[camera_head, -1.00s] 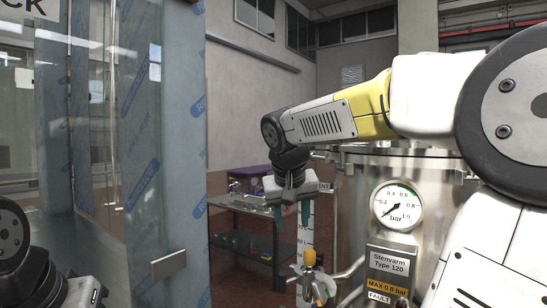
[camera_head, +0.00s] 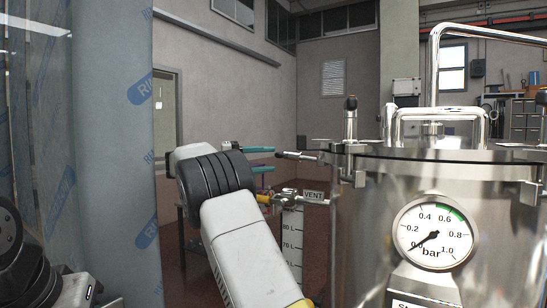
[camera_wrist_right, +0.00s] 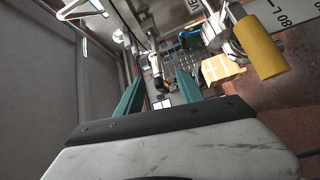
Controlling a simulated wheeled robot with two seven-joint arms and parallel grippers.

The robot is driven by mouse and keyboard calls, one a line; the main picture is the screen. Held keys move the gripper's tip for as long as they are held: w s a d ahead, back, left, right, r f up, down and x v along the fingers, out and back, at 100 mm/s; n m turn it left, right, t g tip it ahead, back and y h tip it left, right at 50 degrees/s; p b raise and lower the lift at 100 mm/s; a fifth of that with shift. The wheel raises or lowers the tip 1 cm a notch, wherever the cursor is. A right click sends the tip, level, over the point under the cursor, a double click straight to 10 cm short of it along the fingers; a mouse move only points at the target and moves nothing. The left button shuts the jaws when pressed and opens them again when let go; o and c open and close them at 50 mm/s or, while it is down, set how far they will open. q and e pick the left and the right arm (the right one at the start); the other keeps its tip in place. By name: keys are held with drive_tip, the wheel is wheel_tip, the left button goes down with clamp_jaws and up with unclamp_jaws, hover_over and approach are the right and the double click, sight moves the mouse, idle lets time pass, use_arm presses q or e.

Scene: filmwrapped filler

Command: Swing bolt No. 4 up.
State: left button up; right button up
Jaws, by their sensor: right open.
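The steel vessel (camera_head: 375,215) stands at the right in the head view. A swing bolt (camera_head: 298,156) sticks out about level from its lid rim, pointing left; I cannot read a number on it. Another bolt (camera_head: 350,122) stands upright on the rim. My right gripper (camera_head: 273,159) is open, its two teal fingers pointing right, just short of the level bolt's end. In the right wrist view a bolt-like part (camera_wrist_right: 157,66) shows between and beyond the fingers (camera_wrist_right: 158,76), apart from them. My left gripper is out of view; only dark parts of my left arm show.
The yellow vent handle (camera_wrist_right: 262,48) is close to the right gripper in the wrist view. The VENT label (camera_head: 313,195) sits below the level bolt. The pressure gauge (camera_head: 433,233) points near zero. A film-wrapped panel (camera_head: 110,150) stands at the left.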

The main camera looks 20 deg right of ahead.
sight(289, 154)
drive_tip(key=shift+w+r, duration=0.1)
drive_tip(key=shift+w, duration=0.05)
drive_tip(key=shift+d, duration=0.35)
drive_tip(key=d, duration=0.6)
drive_tip(key=shift+s+d+r, duration=0.2)
drive_tip(key=shift+d, duration=0.2)
clamp_jaws()
idle(0.7)
